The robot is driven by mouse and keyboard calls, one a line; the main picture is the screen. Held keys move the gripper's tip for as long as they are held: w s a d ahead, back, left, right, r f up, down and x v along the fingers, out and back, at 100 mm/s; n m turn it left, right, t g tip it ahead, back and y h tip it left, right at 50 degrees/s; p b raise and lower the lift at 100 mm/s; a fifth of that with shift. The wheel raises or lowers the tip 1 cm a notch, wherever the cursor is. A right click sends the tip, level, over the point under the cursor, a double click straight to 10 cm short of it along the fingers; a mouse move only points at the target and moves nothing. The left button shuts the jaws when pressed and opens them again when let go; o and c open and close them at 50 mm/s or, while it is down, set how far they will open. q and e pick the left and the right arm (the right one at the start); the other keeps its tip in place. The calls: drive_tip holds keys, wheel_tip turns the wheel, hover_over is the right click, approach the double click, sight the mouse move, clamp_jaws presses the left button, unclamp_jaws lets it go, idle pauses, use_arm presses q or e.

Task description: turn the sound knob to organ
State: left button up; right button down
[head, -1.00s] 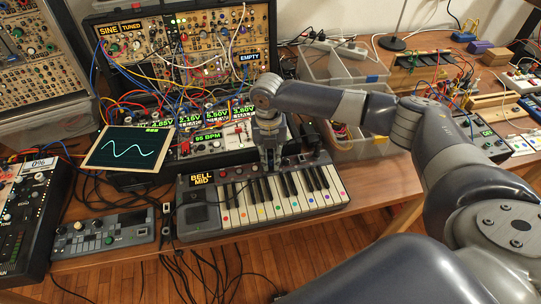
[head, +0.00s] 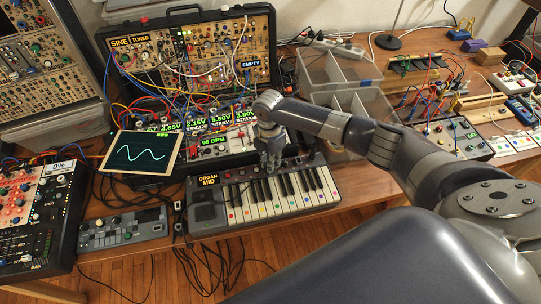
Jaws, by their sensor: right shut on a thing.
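The small keyboard (head: 262,203) lies on the table with its white keys marked by coloured dots. Its label display (head: 209,180) at the upper left of the keyboard reads ORGAN MID. My right gripper (head: 271,167) points down at the control strip behind the keys and is shut on the sound knob. The knob itself is hidden by the fingers. My left gripper is not in view.
A screen with a sine wave (head: 141,153) stands left of the keyboard. A modular synth case (head: 190,50) with many patch cables stands behind. A clear divided bin (head: 333,72) is at the back right. Loose black cables hang at the table's front edge.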

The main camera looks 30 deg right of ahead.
drive_tip(key=m+p, duration=0.2)
drive_tip(key=m, duration=0.2)
drive_tip(key=shift+r+p, duration=0.15)
drive_tip(key=shift+p, duration=0.2)
drive_tip(key=shift+m+p, duration=0.7)
drive_tip(key=shift+m, duration=0.8)
drive_tip(key=c, duration=1.5)
unclamp_jaws()
drive_tip(key=shift+c, duration=0.2)
drive_tip(key=shift+w+r, duration=0.1)
drive_tip(key=shift+r, duration=3.8)
